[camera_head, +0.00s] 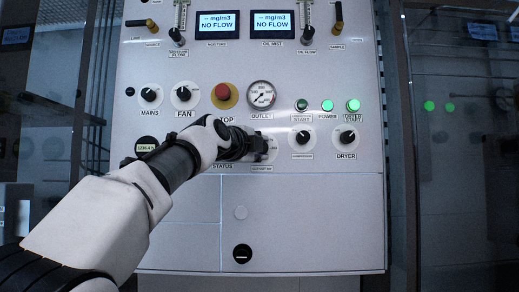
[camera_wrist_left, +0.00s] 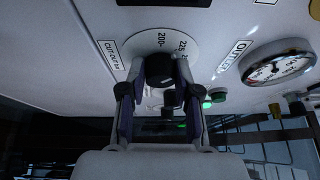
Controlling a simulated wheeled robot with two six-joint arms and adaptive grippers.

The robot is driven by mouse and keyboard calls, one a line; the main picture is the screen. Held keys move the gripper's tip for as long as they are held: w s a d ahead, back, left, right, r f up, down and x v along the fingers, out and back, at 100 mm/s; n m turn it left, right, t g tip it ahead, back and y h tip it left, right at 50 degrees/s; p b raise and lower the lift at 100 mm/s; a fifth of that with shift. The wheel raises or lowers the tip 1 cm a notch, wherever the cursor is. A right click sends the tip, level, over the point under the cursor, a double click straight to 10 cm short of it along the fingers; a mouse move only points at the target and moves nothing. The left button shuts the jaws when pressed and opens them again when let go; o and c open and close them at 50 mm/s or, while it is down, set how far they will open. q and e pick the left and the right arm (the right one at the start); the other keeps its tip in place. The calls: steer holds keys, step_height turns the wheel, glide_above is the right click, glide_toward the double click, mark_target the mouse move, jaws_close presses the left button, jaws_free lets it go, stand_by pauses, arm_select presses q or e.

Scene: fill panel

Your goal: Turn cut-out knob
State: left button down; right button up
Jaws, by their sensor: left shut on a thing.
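The cut-out knob (camera_wrist_left: 160,68) is a black knob on a round white dial (camera_wrist_left: 143,42) marked 200 and 225, with a "CUT-OUT bar" label (camera_wrist_left: 111,55) beside it. My left gripper (camera_wrist_left: 161,82) is shut on the knob, one finger on each side of it. In the head view my left gripper (camera_head: 261,147) reaches the panel below the outlet gauge and hides most of the knob. The right gripper is in neither view.
Around the gripper on the white panel (camera_head: 320,215) are the outlet gauge (camera_head: 261,95), a red stop button (camera_head: 223,92), the compressor knob (camera_head: 302,138) and the dryer knob (camera_head: 347,137). Green lights (camera_head: 327,106) are lit above right. The lower panel is mostly bare.

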arm_select(q)
steer(key=c, duration=0.8)
jaws_free()
steer(key=shift+s+a, duration=0.1)
steer(key=v, duration=0.7)
steer(key=shift+s+f, duration=0.1)
steer(key=shift+s, duration=0.05)
